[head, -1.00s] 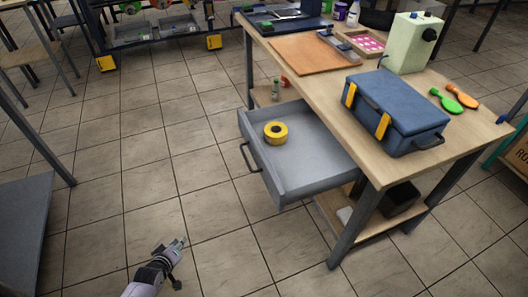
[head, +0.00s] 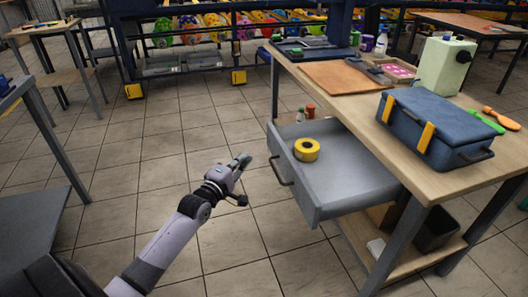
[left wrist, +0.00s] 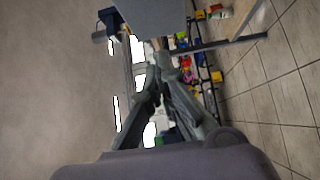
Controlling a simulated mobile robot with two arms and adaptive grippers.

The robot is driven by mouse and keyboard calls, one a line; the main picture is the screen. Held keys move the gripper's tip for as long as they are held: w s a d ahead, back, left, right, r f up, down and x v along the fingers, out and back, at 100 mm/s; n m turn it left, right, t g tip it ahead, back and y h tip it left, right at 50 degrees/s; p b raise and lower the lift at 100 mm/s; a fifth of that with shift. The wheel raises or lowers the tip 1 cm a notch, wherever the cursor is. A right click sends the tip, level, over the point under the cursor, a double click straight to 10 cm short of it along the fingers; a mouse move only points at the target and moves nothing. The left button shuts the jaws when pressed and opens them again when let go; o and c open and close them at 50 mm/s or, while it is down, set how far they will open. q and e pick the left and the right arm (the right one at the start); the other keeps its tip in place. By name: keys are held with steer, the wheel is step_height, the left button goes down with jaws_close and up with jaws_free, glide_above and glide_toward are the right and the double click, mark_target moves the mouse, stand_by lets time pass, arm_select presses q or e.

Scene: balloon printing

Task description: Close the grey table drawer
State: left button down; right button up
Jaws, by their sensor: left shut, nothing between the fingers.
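The grey drawer (head: 345,186) sticks out from the left side of the wooden table, pulled open. Its dark handle (head: 280,172) is on the front panel facing left. A yellow tape roll (head: 307,150) lies inside it. My left gripper (head: 243,160) is shut and empty, a short way left of the handle and apart from it. The left wrist view shows its fingers together (left wrist: 160,80), with a grey panel, probably the drawer, at the top. My right gripper is in neither view.
The wooden table (head: 470,180) carries a blue toolbox (head: 435,130), a pale green machine (head: 445,65) and a brown board (head: 340,77). A lower shelf (head: 400,262) is under the drawer. A grey bench (head: 30,235) stands at left. Tiled floor between is clear.

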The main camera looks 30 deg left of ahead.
mark_target(270, 140)
arm_select(q)
steer(key=shift+w+d+b, duration=0.25)
steer(key=shift+w+d, duration=0.1)
steer(key=shift+w, duration=0.95)
steer(key=shift+w+d+b, duration=0.2)
steer(key=shift+w+d, duration=0.2)
steer(key=shift+w, duration=0.95)
steer(key=shift+w+d+b, duration=0.25)
steer(key=shift+w+d, duration=0.1)
steer(key=shift+w, duration=0.95)
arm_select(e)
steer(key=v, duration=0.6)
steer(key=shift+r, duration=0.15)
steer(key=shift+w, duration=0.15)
